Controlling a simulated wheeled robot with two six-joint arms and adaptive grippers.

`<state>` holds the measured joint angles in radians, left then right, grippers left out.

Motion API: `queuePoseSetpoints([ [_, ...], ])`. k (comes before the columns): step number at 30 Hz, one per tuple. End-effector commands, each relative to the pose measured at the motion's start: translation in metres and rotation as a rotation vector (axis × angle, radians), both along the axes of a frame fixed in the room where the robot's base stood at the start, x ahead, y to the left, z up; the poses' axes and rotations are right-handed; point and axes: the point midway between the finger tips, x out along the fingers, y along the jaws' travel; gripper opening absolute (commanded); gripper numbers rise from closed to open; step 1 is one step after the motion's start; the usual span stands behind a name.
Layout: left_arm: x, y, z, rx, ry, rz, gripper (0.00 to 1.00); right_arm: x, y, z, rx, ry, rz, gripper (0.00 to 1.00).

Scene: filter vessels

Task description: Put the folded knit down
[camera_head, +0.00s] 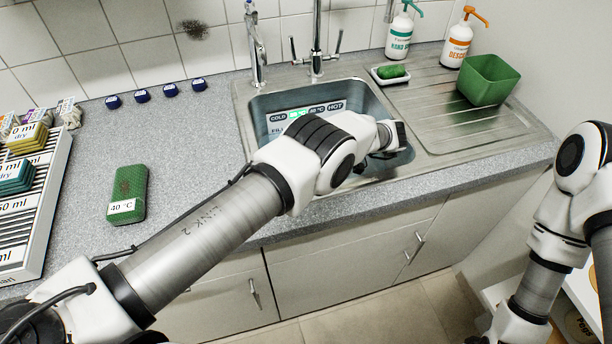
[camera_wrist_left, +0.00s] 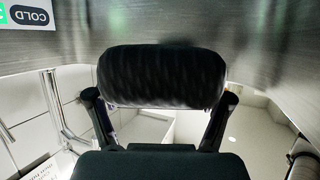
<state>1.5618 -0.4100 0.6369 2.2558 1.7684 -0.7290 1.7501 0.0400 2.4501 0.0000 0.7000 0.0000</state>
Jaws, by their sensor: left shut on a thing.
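My left gripper (camera_wrist_left: 161,98) is shut on a dark folded knit with a ribbed, quilted surface (camera_wrist_left: 160,76), seen in the left wrist view. The knit lies across between the two fingers. Steel sink wall shows behind it. In the head view my left arm reaches over the sink (camera_head: 262,108), and its wrist covers much of the basin. The held knit cannot be made out clearly there. It is too dark to tell whether the knit touches the sink. My right arm is at the right edge of the head view, with its gripper out of sight.
A green pad labelled 40 °C (camera_head: 128,194) lies on the counter left of the sink. A rack with labelled stacks (camera_head: 45,215) stands at far left. Several blue caps (camera_head: 142,96) line the wall.

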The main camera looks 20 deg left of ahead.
Motion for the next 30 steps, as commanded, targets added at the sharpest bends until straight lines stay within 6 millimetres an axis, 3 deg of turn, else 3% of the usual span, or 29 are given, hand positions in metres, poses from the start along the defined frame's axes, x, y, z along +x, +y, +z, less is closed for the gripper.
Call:
queuePoseSetpoints([
  [3, 0.0, 0.0, -0.029, 0.0, 0.0, 0.0, 0.37, 0.0, 0.0, -0.029, 0.0, 0.0, 0.0, 0.48],
  [6, 0.0, 0.0, -0.042, 0.0, 0.0, 0.0, 0.37, 0.0, 0.0, -0.042, 0.0, 0.0, 0.0, 0.48],
  [12, 0.0, 0.0, -0.038, 0.0, 0.0, 0.0, 0.37, 0.0, 0.0, -0.038, 0.0, -0.001, 0.0, 0.48],
  [13, 0.0, 0.0, -0.038, 0.0, 0.0, 0.0, 0.83, 0.0, 0.0, -0.038, 0.0, -0.001, 0.0, 0.48],
  [15, 0.0, 0.0, -0.038, 0.0, 0.0, 0.0, 1.0, 0.0, 0.0, -0.038, 0.0, 0.0, 0.0, 0.48],
  [30, 0.001, 0.006, -0.033, 0.0, 0.0, 0.0, 1.0, 0.0, 0.0, -0.032, 0.0, 0.0, 0.0, 0.48],
])
